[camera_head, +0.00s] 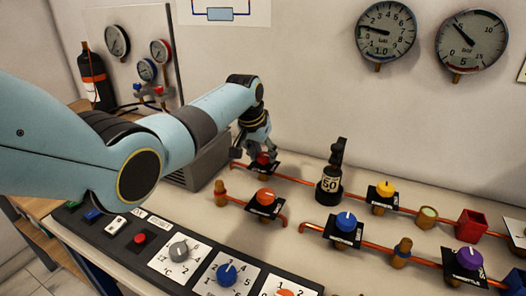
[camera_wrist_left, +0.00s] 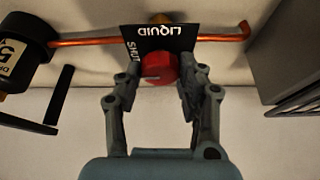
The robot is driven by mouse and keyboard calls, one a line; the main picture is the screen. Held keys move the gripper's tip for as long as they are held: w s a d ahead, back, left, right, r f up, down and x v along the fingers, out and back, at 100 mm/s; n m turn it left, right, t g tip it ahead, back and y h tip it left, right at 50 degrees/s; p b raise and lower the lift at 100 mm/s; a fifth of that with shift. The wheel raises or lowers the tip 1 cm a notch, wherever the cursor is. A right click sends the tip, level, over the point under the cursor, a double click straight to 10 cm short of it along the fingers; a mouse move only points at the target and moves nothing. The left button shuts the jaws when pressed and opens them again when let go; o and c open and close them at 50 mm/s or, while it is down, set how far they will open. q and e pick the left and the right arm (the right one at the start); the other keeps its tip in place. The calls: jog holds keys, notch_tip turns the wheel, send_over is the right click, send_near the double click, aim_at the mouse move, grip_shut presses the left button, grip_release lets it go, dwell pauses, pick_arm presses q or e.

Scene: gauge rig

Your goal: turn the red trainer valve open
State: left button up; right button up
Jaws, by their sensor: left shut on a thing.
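The red trainer valve is a round red knob (camera_wrist_left: 160,70) on a black plate (camera_wrist_left: 158,38) lettered LIQUID and SHUT, on a copper pipe. In the head view the red knob (camera_head: 263,158) shows small beneath my left gripper (camera_head: 258,150), at the back of the bench. In the left wrist view my left gripper (camera_wrist_left: 160,86) has one finger on each side of the knob and is shut on it. A pale pointer mark on the knob points left, towards the SHUT lettering. My right gripper is not in view.
An orange knob (camera_head: 265,196) stands in front of the red valve. A grey box (camera_head: 200,160) is close on the left. Blue (camera_head: 346,222) and yellow (camera_head: 385,189) knobs sit further right.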

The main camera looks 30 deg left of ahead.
pick_arm(q)
jog(key=shift+d+r+n+y+p, duration=0.15)
jog(key=shift+n+y+p, duration=0.25)
jog(key=shift+n+p, duration=0.5)
jog(key=shift+n+y, duration=0.4)
jog(key=shift+n, duration=0.6)
jog(key=shift+n+g+y, duration=0.3)
jog(key=shift+n+g, duration=0.1)
jog(key=shift+n, duration=0.6)
jog(key=shift+w+f+n+y+b, duration=0.15)
jog(key=shift+n+y+b, duration=0.25)
jog(key=shift+n, duration=0.5)
jog(key=shift+f+n+g+y+b, duration=0.1)
jog(key=shift+n+g+y+b, duration=0.3)
jog(key=shift+n, duration=0.5)
jog(key=n+g+b, duration=0.1)
jog(key=n+b, duration=0.4)
jog(key=b, duration=0.1)
jog(key=shift+d+f+n+g+y, duration=0.1)
jog(key=shift+n+g+y, duration=0.3)
jog(key=shift+r+n+g+b, duration=0.2)
jog(key=shift+n+g+b, duration=0.2)
jog(key=shift+n+b, duration=0.85)
jog(key=shift+m, duration=0.25)
jog(key=o, duration=1.1)
jog(key=shift+w, duration=0.1)
